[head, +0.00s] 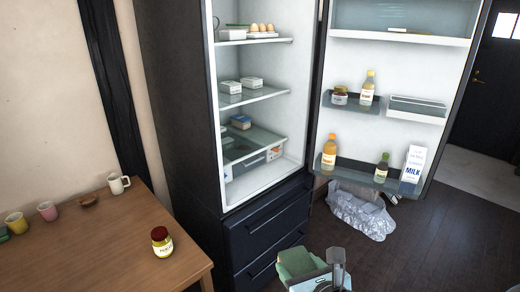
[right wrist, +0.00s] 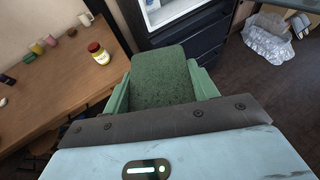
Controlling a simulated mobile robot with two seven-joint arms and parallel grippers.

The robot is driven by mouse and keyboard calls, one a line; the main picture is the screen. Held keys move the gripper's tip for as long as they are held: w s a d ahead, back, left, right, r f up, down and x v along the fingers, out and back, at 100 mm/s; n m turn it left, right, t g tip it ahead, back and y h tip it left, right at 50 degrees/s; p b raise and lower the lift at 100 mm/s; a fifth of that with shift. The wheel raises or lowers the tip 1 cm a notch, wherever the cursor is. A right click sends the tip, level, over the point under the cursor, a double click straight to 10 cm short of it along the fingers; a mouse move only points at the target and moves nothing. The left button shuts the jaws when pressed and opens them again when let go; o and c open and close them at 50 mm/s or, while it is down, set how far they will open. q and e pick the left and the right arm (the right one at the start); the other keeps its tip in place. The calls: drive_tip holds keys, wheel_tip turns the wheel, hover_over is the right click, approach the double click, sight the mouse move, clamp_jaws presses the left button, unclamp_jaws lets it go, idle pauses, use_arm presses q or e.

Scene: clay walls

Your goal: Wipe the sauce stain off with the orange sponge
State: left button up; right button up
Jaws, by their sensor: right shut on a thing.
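My right gripper (head: 318,268) is at the bottom of the head view, in front of the fridge drawers. It is shut on a block with a dark green, rough top face, seen between the fingers in the right wrist view (right wrist: 162,75). This looks like the sponge; no orange shows on it. The block is held in the air, apart from the table and fridge. I cannot make out a sauce stain for certain; a dark patch (head: 238,149) shows at the lower glass shelf in the fridge. My left gripper is not in view.
The fridge (head: 170,110) stands open, its door (head: 400,60) swung right with bottles and a milk carton (head: 411,166). A wooden table (head: 110,250) at left holds a jar (head: 161,243), a white mug (head: 118,184) and cups. A crumpled bag (head: 360,214) lies under the door.

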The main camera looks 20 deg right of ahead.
idle(0.5)
drive_tip(key=f, duration=0.2)
drive_tip(key=s+f, duration=0.1)
drive_tip(key=f, duration=0.2)
drive_tip(key=shift+s+f, duration=0.25)
drive_tip(key=shift+f, duration=0.1)
drive_tip(key=shift+a, duration=0.1)
